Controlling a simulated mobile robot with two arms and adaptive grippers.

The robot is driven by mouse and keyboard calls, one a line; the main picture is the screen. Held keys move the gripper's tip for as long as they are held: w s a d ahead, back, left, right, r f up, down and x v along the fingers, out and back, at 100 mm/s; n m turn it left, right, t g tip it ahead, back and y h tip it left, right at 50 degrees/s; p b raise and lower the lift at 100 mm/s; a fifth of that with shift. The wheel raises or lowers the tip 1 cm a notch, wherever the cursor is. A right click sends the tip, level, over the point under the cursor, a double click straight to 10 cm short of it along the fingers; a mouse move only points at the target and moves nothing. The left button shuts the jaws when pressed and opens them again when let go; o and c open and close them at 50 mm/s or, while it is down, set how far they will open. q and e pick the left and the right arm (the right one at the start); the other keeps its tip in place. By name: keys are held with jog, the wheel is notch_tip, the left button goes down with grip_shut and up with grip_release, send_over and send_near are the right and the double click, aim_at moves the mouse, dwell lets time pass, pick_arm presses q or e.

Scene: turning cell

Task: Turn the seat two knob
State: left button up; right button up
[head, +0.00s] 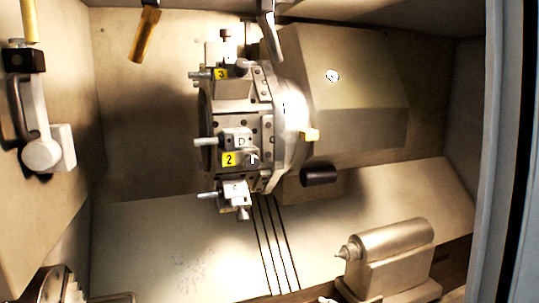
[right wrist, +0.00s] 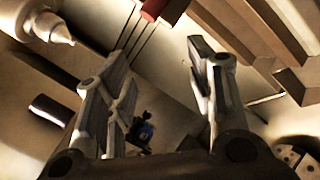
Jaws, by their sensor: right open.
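In the head view a round tool turret (head: 288,115) stands in the middle of the cell, with several holders on its left face. The yellow plate marked 2 (head: 229,159) sits on the middle holder (head: 236,141). A small dark round part, seemingly the seat two knob (head: 253,160), is just right of that plate; its turn position is too small to tell. A plate marked 3 (head: 220,75) is above. My right gripper (right wrist: 158,52) is open and empty in the right wrist view, and I cannot identify the knob there. My left gripper is not in view.
A tailstock (head: 392,250) stands at lower right and also shows in the wrist view (right wrist: 42,22). A chuck (head: 55,286) is at lower left. A grey nozzle (head: 270,32) and yellow-brown rod (head: 145,34) hang above. Floor left of the turret looks clear.

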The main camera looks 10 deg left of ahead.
jog(key=s+a+r+n+t+y+p, duration=0.15)
jog(key=a+r+n, duration=0.3)
jog(key=r, duration=0.65)
jog(key=s+a+r+n+t+y+b, duration=0.1)
jog(key=a+r+n+y, duration=0.3)
jog(key=r, duration=0.6)
jog(key=n+t+h+p, duration=0.1)
jog(key=n+t+p, duration=0.1)
jog(key=n, duration=0.9)
send_near(252, 164)
jog(key=shift+g, duration=0.25)
jog(key=p+x, duration=0.1)
jog(key=x, duration=0.1)
jog(key=p+x, duration=0.1)
jog(key=x, duration=0.2)
jog(key=p+x, duration=0.1)
jog(key=x, duration=0.1)
jog(key=shift+w+r, duration=0.25)
jog(key=shift+r, duration=0.05)
pick_arm(q)
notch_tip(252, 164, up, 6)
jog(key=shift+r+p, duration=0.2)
jog(key=shift+p, duration=0.2)
pick_arm(e)
jog(key=shift+w+a+f, duration=0.15)
jog(key=shift+w+a, duration=0.25)
jog(key=shift+w, duration=0.2)
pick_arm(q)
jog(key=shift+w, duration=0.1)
